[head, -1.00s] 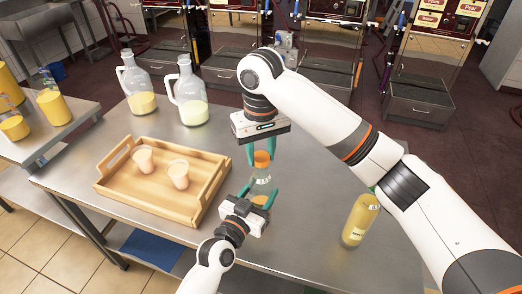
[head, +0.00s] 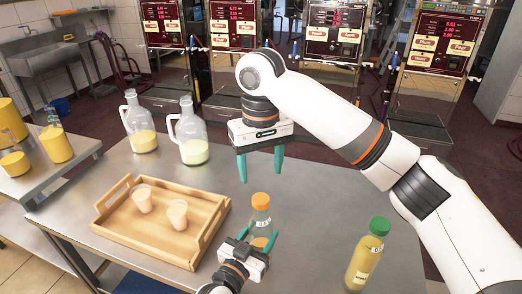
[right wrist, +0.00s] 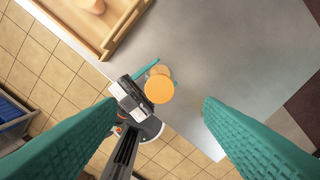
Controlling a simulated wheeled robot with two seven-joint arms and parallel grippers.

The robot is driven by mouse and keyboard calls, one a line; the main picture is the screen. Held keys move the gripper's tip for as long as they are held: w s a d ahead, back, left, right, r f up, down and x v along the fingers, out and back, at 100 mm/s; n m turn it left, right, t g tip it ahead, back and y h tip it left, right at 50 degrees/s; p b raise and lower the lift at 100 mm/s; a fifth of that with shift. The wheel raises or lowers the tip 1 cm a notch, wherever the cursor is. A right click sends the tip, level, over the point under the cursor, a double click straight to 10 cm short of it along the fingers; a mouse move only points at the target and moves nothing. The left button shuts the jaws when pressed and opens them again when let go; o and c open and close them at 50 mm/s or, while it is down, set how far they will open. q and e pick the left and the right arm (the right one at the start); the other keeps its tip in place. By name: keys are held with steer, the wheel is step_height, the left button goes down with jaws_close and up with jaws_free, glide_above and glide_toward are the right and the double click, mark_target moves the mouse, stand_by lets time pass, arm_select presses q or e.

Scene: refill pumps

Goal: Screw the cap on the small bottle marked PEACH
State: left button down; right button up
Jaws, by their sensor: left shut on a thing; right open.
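A small clear bottle (head: 261,222) with orange contents low inside stands upright at the table's front; its label is not readable. An orange cap (head: 260,200) sits on its mouth; how tightly it is screwed I cannot tell. In the right wrist view the cap (right wrist: 159,89) shows from above as a round disc. My left gripper (head: 254,236) is shut on the bottle's body below the cap. My right gripper (head: 260,172) is open and empty above the cap, fingers pointing down on either side and apart from it. Its fingers also frame the right wrist view (right wrist: 158,108).
A green-capped bottle (head: 366,258) of yellow liquid stands at the right. A wooden tray (head: 112,222) with two cups lies to the left. Two glass jugs (head: 192,140) stand behind it. Yellow containers (head: 55,146) are on a side table. The steel table (head: 320,215) is clear between the bottles.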

step_height(320, 180, up, 4)
steer(key=shift+r, duration=0.1)
arm_select(q)
steer(key=shift+c, duration=2.2)
jaws_free()
steer(key=shift+s, duration=0.1)
steer(key=b+v, duration=0.1)
steer(key=v, duration=1.1)
arm_select(e)
steer(key=shift+f, duration=0.8)
